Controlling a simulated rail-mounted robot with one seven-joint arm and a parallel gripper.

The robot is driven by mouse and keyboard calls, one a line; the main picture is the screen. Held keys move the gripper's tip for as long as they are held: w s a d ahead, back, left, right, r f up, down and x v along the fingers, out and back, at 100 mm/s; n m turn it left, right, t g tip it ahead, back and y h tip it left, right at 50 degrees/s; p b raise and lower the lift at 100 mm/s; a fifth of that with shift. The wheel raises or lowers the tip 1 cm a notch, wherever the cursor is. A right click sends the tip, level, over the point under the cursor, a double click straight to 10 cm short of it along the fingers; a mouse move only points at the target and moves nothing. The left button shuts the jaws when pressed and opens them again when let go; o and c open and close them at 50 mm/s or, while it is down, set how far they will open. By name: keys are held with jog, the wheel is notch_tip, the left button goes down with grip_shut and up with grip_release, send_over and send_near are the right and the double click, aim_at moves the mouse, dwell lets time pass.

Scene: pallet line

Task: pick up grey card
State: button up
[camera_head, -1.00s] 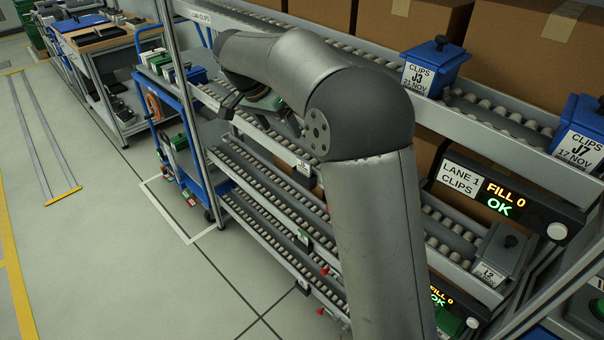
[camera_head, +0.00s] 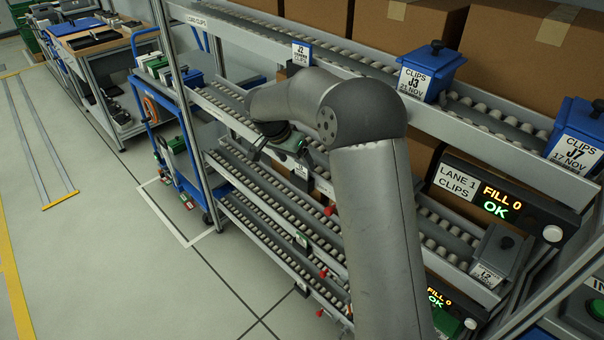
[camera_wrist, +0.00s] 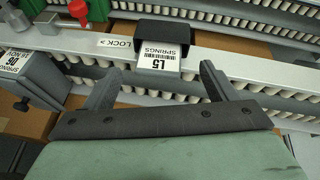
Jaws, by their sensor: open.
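In the wrist view a card marked L5 SPRINGS (camera_wrist: 158,66) sits in a black holder on a pale rail. Its face is white with a grey lower part, and its print appears upside down. My gripper (camera_wrist: 161,72) is open, with one finger on each side of the card and apart from it. Nothing is between the fingers in their grip. In the head view my gripper (camera_head: 290,147) is low beside the rack, partly hidden by my arm. A small pale card (camera_head: 302,171) shows below it on a rail; its print is too small to read.
A grey springs bin (camera_wrist: 25,75) stands left of the card, near a LOCK label (camera_wrist: 117,43) and a red knob (camera_wrist: 78,9). Roller lanes run behind and below the rail. Blue clips bins (camera_head: 432,70) stand on the upper lane. A lit lane display (camera_head: 497,200) is at right.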

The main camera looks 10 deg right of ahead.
aim_at(301, 166)
jog(key=x, duration=0.3)
jog(key=shift+d+f, duration=0.25)
jog(key=shift+f, duration=0.05)
jog(key=c, duration=1)
jog(key=shift+c, duration=0.2)
jog(key=shift+r, duration=0.1)
